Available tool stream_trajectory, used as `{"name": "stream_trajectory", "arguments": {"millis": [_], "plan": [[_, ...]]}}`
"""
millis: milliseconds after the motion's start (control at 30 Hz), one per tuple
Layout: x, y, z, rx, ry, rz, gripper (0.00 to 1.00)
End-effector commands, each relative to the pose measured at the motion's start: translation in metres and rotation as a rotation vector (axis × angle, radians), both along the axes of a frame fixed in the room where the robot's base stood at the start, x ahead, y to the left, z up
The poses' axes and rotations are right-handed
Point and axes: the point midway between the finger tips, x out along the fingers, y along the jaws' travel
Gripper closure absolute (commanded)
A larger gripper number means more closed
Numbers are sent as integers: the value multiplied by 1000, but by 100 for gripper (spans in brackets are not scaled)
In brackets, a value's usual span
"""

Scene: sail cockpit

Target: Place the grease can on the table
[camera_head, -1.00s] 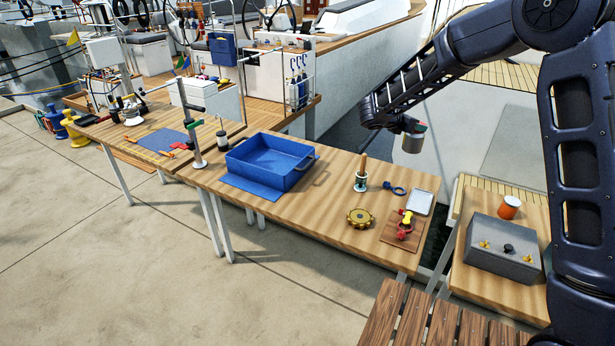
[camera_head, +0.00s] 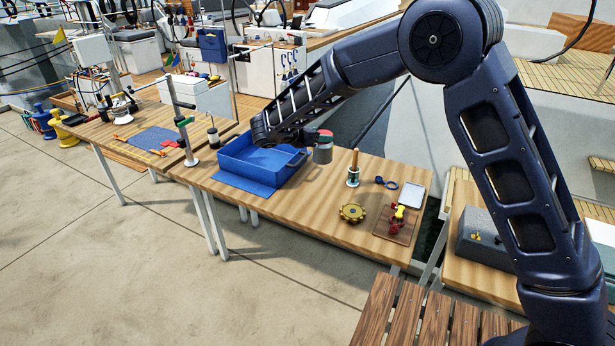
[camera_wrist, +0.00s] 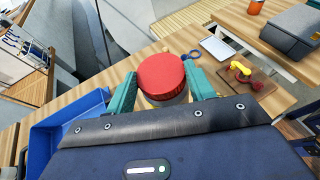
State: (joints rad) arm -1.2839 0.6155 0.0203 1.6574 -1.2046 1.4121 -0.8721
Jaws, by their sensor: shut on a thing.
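The grease can is a grey metal can (camera_head: 323,152) with a red lid, held upright at the end of my arm in the head view. My gripper (camera_head: 318,139) is shut on it. In the wrist view, the red lid (camera_wrist: 162,75) sits between the green fingers of my gripper (camera_wrist: 163,91). The wooden table (camera_head: 302,208) lies below. The can appears to be above the table, just right of the blue bin; the exact gap under it cannot be told.
The blue bin (camera_head: 234,166) stands left of the can. A wooden-handled tool (camera_head: 353,170), a yellow gear (camera_head: 352,213), blue shackle-like piece (camera_head: 386,182), white tray (camera_head: 411,194) and red-yellow part (camera_head: 398,214) lie to the right. The table's front middle is clear.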

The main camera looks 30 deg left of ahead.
Motion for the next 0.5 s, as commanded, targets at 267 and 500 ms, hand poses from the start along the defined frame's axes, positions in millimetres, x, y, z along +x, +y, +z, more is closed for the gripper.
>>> {"name": "stream_trajectory", "arguments": {"millis": [267,500], "plan": [[0,0,-60,-5,1,1,100],[0,0,-111,-5,1,2,100]]}}
